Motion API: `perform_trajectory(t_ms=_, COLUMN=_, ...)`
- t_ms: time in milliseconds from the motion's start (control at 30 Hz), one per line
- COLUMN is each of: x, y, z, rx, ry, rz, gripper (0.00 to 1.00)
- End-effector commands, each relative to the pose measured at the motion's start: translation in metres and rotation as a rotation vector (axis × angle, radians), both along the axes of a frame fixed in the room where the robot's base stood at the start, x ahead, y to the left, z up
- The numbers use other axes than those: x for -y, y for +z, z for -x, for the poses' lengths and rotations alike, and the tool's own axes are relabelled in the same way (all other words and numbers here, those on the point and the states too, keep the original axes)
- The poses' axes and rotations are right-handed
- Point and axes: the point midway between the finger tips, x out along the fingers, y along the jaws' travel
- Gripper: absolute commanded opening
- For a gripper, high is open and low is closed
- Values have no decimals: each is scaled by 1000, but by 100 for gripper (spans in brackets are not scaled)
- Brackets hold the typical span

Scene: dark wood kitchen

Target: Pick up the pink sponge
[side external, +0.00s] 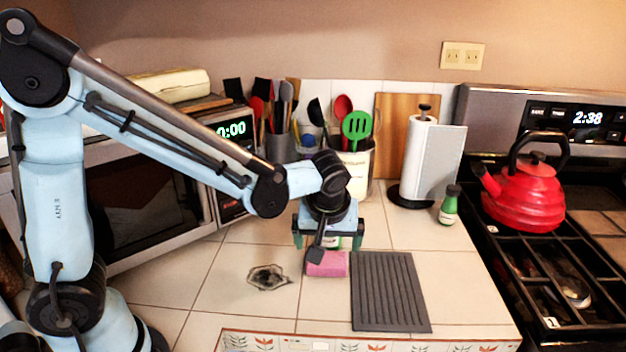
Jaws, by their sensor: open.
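The pink sponge (333,264) lies on the tiled counter, just left of the grey ribbed mat. My gripper (328,240) points down above and slightly behind the sponge, with its two fingers spread to either side. It is open. A dark part of my gripper hangs in front and covers the sponge's left end. Whether the fingers touch the sponge cannot be told from this view.
The grey mat (389,291) lies right of the sponge. A small dark-rimmed dish (267,277) sits to its left. Utensil crocks (357,160), a paper towel roll (436,160) and a green bottle (449,206) stand behind. A red kettle (524,197) is on the stove. A microwave (150,205) stands left.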

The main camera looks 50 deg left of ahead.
Motion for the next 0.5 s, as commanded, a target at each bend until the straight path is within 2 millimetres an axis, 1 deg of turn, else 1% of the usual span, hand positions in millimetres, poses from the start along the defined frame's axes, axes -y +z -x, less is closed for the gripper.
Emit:
perform_trajectory(t_ms=33, x=-2, y=-6, z=-2, rx=0, ry=1, rz=0, gripper=100)
perform_trajectory(t_ms=100, x=-4, y=-11, z=-4, rx=0, ry=0, rz=0, gripper=100)
perform_trajectory(t_ms=367, x=-6, y=-23, z=-6, rx=0, ry=-1, rz=0, gripper=100)
perform_trajectory(t_ms=500, x=-9, y=-40, z=-9, rx=0, ry=0, rz=0, gripper=100)
